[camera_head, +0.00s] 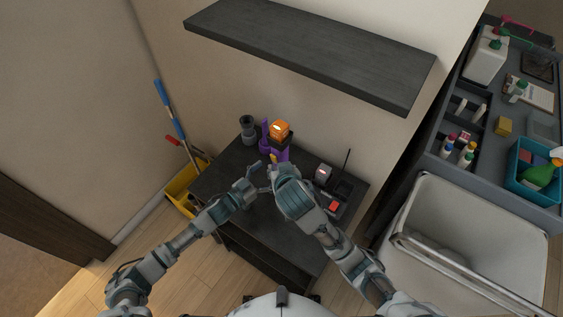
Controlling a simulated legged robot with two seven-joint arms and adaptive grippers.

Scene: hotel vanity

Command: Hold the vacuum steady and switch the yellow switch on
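The vacuum stands upright on the dark cabinet (232,176), near the wall. It has a purple body (283,154) and an orange top (280,129). A small yellow spot, likely the yellow switch (274,158), shows low on its front side. My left gripper (259,178) is in front of the vacuum, a little to its left, with its fingers spread and nothing seen between them. My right gripper (275,172) is just in front of the vacuum's lower part. Its fingers are mostly hidden by its own wrist, and I cannot tell whether it touches the vacuum.
A dark grey canister (248,130) stands left of the vacuum. A small grey box (323,173) and a tray with a red item (334,206) are to the right. A shelf (310,52) overhangs behind. A yellow bucket (184,188) and a loaded cart (440,165) flank the cabinet.

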